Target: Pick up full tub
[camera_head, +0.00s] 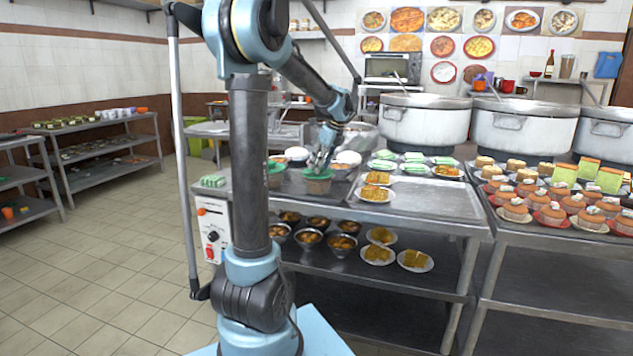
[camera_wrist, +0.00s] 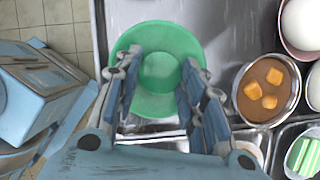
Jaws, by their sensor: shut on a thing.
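A round tub (camera_head: 317,185) with a green top and a brownish body is on the metal counter, at its left part in the head view. In the wrist view the green tub (camera_wrist: 160,38) fills the space between my fingers, seen from above. My gripper (camera_head: 319,163) reaches down over it, with one finger on each side (camera_wrist: 162,72), shut on it. I cannot tell whether its base touches the counter. A second green-topped tub (camera_head: 276,178) stands to the left, partly hidden by my arm.
A bowl of brown soup with orange cubes (camera_wrist: 268,92) is close right of the tub in the wrist view. White round items (camera_head: 348,158) stand behind it. Plates of food (camera_head: 375,193) lie to the right. Large stockpots (camera_head: 425,122) stand at the back.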

